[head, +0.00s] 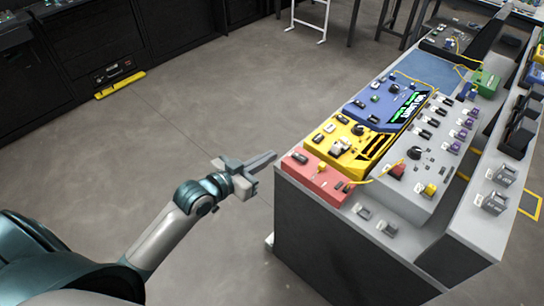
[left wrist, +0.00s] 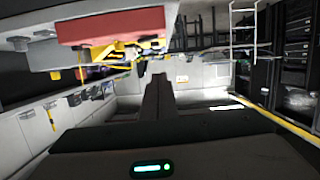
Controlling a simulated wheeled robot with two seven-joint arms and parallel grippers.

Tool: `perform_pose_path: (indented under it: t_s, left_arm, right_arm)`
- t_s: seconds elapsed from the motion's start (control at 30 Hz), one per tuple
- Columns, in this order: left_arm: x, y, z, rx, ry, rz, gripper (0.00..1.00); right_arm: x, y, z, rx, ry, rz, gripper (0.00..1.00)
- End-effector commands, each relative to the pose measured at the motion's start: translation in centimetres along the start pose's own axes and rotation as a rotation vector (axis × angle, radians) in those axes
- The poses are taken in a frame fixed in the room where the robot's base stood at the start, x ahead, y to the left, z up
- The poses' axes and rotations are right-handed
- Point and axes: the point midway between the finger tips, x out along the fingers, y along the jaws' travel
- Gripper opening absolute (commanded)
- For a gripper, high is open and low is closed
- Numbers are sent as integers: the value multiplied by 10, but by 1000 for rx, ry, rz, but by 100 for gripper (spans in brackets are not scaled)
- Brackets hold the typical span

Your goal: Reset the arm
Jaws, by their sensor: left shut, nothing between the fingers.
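My left gripper (head: 262,163) is in the head view, reaching in from the left, with its fingers together and nothing between them. Its fingertips are just left of the near corner of the workbench (head: 330,235), beside the red module (head: 313,177) and seemingly apart from it. In the left wrist view the closed fingers (left wrist: 159,85) point away from the camera, and the red module (left wrist: 110,25) shows at the upper left. My right gripper is not in view.
The bench carries a yellow module (head: 350,145), a blue module (head: 388,103) and a grey panel (head: 425,160) with knobs. Yellow cables lie across them. A grey shelf (head: 490,225) stands at the right.

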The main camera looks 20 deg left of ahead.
Motion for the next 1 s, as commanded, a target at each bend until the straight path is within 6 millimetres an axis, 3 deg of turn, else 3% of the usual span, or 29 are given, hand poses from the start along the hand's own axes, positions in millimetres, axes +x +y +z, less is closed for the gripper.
perform_pose_path:
  t_s: [0.5,0.67,0.77,0.87,1.0]
  left_arm:
    - [0,0,0,-1,-1,0,0]
    - [3,-4,14,-8,-21,-12,0]
    - [9,-11,39,-20,-56,-32,0]
    - [15,-21,79,-34,-111,-62,0]
    - [19,-35,156,-58,-218,-114,0]
  right_arm:
    - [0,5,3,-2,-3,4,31]
    - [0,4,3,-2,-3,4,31]
    - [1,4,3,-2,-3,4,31]
    - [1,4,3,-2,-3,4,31]
    - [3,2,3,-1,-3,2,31]
